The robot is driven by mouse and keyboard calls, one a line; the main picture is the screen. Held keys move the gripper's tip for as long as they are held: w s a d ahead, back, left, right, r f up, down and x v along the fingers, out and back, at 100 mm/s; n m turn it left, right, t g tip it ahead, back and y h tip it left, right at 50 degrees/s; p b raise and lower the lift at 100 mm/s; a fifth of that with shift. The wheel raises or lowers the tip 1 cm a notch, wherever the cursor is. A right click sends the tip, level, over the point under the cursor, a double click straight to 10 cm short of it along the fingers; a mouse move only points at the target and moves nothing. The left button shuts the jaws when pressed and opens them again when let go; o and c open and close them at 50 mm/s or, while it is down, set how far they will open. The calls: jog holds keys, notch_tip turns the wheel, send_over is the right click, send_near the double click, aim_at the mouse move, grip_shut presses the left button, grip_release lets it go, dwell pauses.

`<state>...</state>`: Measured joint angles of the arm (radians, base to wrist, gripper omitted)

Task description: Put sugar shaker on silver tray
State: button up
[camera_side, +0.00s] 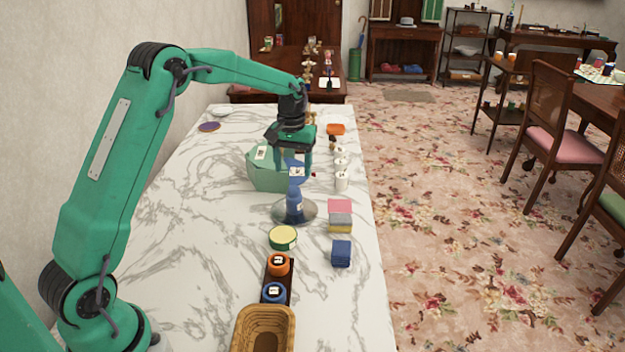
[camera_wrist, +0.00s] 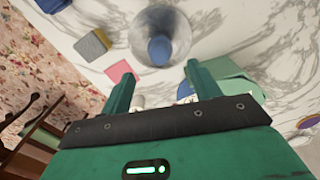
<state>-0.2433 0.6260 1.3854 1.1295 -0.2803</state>
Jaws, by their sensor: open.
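In the wrist view the bottle's round blue top (camera_wrist: 160,49) shows against the tray (camera_wrist: 150,22). My gripper (camera_side: 298,172) is open and empty, above the counter just beyond the tray and clear of the bottle. In the wrist view its two fingers (camera_wrist: 162,72) point toward the tray with a gap between them. Another blue surface with a white label (camera_side: 296,168) shows by the fingers, partly hidden.
A pale green box (camera_side: 262,176) stands left of my gripper. White jars (camera_side: 341,180) line the right. The counter's left is mostly clear.

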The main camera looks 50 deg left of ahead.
jog(key=shift+r, duration=0.85)
jog(key=s+d+r+m+t, duration=0.3)
jog(key=s+d+r, duration=0.5)
jog(key=s+r, duration=0.5)
jog(key=s+d+f+m+t, duration=0.1)
jog(key=s+d, duration=0.1)
jog(key=s, duration=0.6)
jog(key=s+d+f+m+t, duration=0.1)
jog(key=s+d+m, duration=0.1)
jog(key=s, duration=0.7)
jog(key=shift+s+d+f+t, duration=0.15)
jog(key=shift+d+f+t, duration=0.2)
jog(key=shift+d, duration=0.2)
